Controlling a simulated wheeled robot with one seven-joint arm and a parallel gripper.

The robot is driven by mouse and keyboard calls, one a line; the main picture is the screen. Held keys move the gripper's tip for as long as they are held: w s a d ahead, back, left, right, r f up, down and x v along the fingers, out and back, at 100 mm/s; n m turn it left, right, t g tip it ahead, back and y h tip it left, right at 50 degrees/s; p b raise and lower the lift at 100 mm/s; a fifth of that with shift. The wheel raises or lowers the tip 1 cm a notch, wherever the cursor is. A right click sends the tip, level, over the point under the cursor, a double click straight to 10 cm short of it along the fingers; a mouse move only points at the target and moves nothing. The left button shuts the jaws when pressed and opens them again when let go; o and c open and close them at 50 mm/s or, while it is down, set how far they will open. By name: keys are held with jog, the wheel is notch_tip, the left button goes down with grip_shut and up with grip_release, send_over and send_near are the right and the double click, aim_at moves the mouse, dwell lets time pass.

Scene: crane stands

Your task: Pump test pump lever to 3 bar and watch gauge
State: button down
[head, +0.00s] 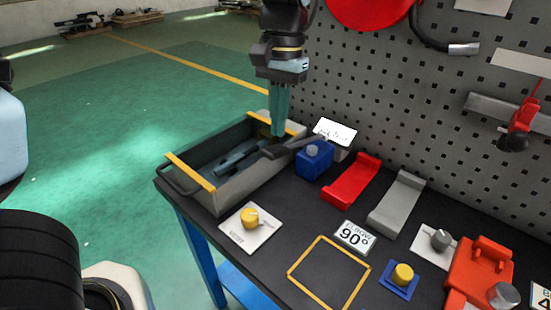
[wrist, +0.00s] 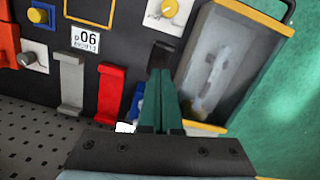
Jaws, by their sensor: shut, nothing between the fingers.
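The test pump appears to be the small blue box (head: 313,162) with a grey cap, at the back of the bench beside the metal tray. A dark grey lever (head: 290,148) reaches left from it over the tray's edge. My gripper (head: 278,134) points down with its teal fingers together and empty, close above the lever's left end. In the wrist view the closed fingertips (wrist: 161,72) lie just by the lever's dark end (wrist: 162,54); I cannot tell whether they touch. A white tilted plate (head: 335,131) with small marks stands behind the pump; no gauge reading is legible.
The grey tray (head: 246,183) with yellow rims holds dark items at the left. Red (head: 350,181) and grey (head: 397,203) cradles stand right of the pump. A yellow knob (head: 249,217) sits in front. A perforated panel (head: 400,95) closes off the back.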

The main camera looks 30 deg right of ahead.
aim_at(278, 147)
jog(key=shift+f+b, duration=0.55)
jog(key=shift+f, duration=0.5)
jog(key=shift+a, duration=0.1)
jog(key=shift+f+b, duration=1.25)
jog(key=shift+f, duration=0.95)
jog(key=d+p, duration=0.1)
jog(key=w+d+r+p, duration=0.1)
jog(key=shift+w+d, duration=0.1)
jog(key=shift+d, duration=0.25)
